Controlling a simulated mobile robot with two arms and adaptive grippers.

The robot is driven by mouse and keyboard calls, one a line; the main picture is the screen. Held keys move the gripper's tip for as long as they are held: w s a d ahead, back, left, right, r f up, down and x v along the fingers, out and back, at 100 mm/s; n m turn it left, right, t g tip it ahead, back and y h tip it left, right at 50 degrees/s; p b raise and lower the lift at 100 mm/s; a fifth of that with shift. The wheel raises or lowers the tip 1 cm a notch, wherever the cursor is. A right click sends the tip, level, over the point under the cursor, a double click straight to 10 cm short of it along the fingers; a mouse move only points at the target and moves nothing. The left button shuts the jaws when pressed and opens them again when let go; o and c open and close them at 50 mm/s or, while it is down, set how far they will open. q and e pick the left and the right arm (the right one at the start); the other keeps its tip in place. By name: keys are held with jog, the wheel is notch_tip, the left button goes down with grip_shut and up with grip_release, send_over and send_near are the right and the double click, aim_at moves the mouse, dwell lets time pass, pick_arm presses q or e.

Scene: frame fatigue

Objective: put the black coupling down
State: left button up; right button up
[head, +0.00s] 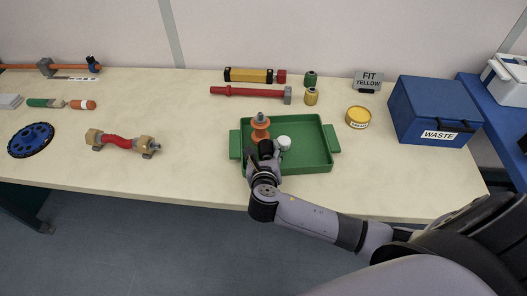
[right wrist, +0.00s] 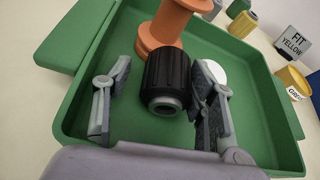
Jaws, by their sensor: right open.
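The black coupling (right wrist: 167,82) is a ribbed black cylinder with a grey bore. In the right wrist view it lies in the green tray (head: 318,164), its bore end facing the camera. My right gripper (head: 265,160) is low over the tray's front left part. Its fingers are open, one on each side of the coupling, with a gap at the left finger; whether the right finger touches cannot be told. An orange spool (right wrist: 165,28) stands just behind the coupling. A white round part (head: 284,142) is to its right, partly hidden by the right finger in the wrist view.
A yellow tin (head: 358,117), a FIT YELLOW sign (head: 368,81) and a blue WASTE box (head: 432,110) are to the right. A red bar (head: 245,92) lies behind the tray. A red-handled part (head: 122,141) and a blue wheel (head: 31,140) lie left. The tray's right half is clear.

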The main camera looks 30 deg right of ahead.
jog(key=shift+s+f, duration=0.35)
jog(key=shift+f, duration=0.2)
jog(key=v, duration=0.6)
jog(key=r+p+v, duration=0.1)
jog(key=v, duration=0.5)
jog(key=shift+w+d+r, duration=0.2)
jog(key=shift+f, duration=0.1)
